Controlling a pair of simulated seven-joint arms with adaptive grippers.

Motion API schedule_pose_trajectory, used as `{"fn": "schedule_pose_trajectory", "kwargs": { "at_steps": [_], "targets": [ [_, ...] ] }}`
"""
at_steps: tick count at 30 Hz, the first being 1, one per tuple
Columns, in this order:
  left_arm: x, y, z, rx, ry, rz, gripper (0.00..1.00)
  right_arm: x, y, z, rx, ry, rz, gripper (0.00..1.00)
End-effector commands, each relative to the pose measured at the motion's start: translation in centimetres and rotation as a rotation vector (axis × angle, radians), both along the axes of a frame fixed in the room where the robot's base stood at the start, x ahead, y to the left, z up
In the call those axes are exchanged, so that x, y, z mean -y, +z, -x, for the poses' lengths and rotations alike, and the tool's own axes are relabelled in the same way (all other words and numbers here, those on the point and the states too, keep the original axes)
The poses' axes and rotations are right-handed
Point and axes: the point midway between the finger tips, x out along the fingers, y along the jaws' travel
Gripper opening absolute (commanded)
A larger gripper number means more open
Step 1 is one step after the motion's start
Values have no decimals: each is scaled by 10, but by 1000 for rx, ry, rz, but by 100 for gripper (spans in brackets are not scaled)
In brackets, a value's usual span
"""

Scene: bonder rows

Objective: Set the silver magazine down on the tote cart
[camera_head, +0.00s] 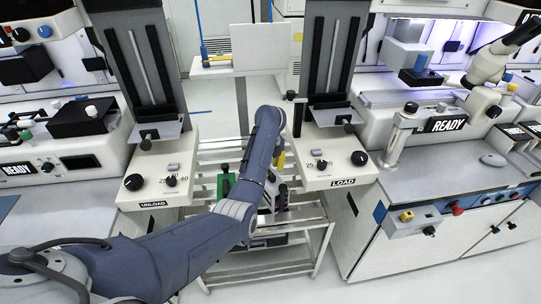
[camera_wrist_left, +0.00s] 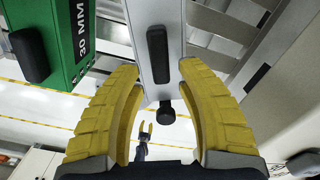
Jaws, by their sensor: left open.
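The silver magazine (camera_wrist_left: 144,50) fills the top middle of the left wrist view, with a black grip and a black knob on its face. My left gripper (camera_wrist_left: 160,78) is open, with its yellow fingers to either side of the magazine and gaps visible. In the head view my left arm reaches over the tote cart (camera_head: 313,232), between the UNLOAD and LOAD units, and hides much of what lies under it. A yellow finger of the gripper (camera_head: 281,160) shows there. I cannot tell exactly how the magazine rests on the cart. My right gripper is not recognisable.
A green magazine (camera_wrist_left: 72,60) marked 30 MM stands left of the silver one; it also shows in the head view (camera_head: 226,186). The UNLOAD unit (camera_head: 150,180) and LOAD unit (camera_head: 325,175) flank the cart closely.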

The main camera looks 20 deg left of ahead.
Motion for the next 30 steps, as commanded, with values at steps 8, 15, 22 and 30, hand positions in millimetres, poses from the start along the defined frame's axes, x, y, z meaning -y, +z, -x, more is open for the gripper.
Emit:
{"fn": "schedule_pose_trajectory", "kwargs": {
  "at_steps": [8, 15, 22, 30],
  "targets": [
    [-1, 43, -1, 4, 1, -2, 37, 0, 0, 0, 0, 0, 0, 44],
    [-1, 66, -1, 4, 2, -2, 37, 0, 0, 0, 0, 0, 0, 44],
    [-2, 79, -5, 20, -1, -3, 37, 0, 0, 0, 0, 0, 0, 44],
    [-1, 87, -3, 13, -1, -2, 37, 0, 0, 0, 0, 0, 0, 44]
  ]
}}
